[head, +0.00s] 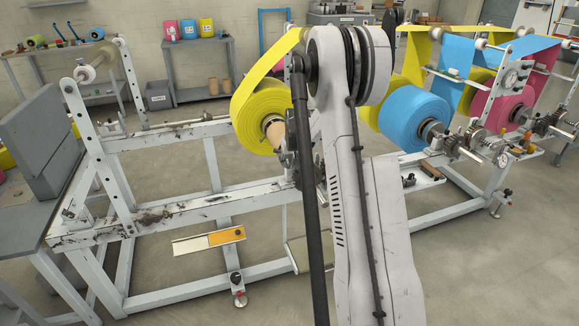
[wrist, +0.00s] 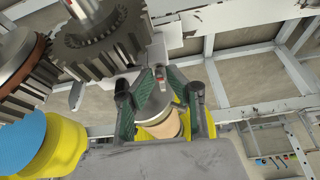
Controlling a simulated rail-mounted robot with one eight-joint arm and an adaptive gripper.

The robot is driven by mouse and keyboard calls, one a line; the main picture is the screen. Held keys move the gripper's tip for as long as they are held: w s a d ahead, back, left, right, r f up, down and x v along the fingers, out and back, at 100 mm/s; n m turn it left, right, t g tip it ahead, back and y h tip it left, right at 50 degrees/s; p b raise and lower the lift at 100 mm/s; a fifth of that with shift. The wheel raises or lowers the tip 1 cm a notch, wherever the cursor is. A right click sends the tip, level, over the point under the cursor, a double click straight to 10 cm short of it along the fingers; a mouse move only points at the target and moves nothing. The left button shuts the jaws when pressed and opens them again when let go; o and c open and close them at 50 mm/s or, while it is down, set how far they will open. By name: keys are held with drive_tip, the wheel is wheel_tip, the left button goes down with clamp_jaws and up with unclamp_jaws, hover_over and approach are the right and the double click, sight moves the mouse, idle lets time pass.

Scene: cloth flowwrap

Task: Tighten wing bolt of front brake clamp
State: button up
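In the wrist view, my gripper (wrist: 161,80) has two fingers with dark green pads. The fingers stand apart, with a visible gap between their tips. A small silver part with a reddish mark (wrist: 160,77), which may be the wing bolt, shows between the tips. I see space on both sides of it, so it does not look gripped. A silver collar and a cardboard core (wrist: 165,128) lie behind the fingers. In the head view, my arm hides the gripper and most of the front brake clamp. Dark brake parts (head: 292,165) show at the arm's left edge.
Large toothed gears (wrist: 100,45) are close to the left finger in the wrist view. The yellow roll (head: 262,105) is beside my arm. The blue roll (head: 412,118) and pink roll (head: 500,105) stand to the right. The white frame (head: 170,205) has open space at left.

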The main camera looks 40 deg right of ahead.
drive_tip(key=shift+w+d+f, duration=0.1)
drive_tip(key=shift+w+f, duration=0.1)
drive_tip(key=shift+f, duration=0.35)
clamp_jaws()
